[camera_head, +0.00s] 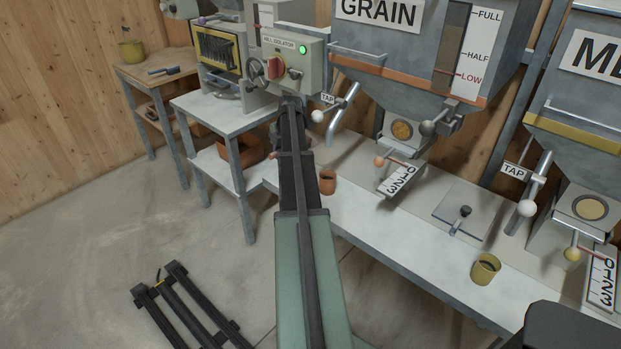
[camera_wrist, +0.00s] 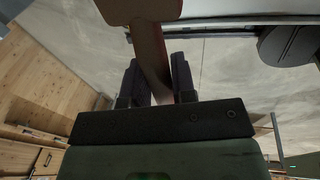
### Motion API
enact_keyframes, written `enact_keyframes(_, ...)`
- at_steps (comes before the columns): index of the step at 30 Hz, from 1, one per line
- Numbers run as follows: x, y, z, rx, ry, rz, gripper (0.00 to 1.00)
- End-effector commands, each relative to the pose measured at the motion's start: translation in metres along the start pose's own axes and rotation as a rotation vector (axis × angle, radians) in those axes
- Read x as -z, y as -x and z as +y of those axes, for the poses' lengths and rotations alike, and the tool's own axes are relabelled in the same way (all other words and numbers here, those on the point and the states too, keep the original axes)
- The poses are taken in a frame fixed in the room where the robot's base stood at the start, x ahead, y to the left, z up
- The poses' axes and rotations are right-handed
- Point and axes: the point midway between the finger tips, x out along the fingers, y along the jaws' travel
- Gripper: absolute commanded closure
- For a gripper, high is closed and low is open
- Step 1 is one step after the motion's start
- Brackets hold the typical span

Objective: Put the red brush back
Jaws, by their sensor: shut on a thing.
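In the wrist view my gripper (camera_wrist: 156,80) is shut on a dark reddish-brown thing, which looks like the red brush (camera_wrist: 150,50). Its narrow part runs between the two fingers and its wide end reaches past the top edge of the picture. In the head view my arm stretches away from the camera, and its far end is in front of the mill isolator box (camera_head: 287,62). The fingers and the brush cannot be made out there. I cannot tell where the brush's own place is.
The grain hopper (camera_head: 400,50) with its tap and slide hangs right of my arm. An orange cup (camera_head: 327,182) and a yellow cup (camera_head: 485,269) stand on the long bench (camera_head: 385,236). The floor at left is mostly clear.

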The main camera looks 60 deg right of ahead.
Motion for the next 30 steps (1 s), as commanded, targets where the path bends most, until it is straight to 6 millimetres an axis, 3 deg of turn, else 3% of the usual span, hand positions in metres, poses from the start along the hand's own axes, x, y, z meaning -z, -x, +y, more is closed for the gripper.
enact_keyframes(9, -0.006, -0.065, -0.013, 0.000, 0.000, 0.000, 0.99)
enact_keyframes(14, -0.006, -0.065, -0.013, 0.000, 0.000, 0.000, 0.99)
enact_keyframes(20, -0.010, -0.102, -0.020, 0.000, 0.000, 0.000, 0.99)
enact_keyframes(30, -0.010, -0.101, -0.020, 0.000, 0.000, 0.000, 0.99)
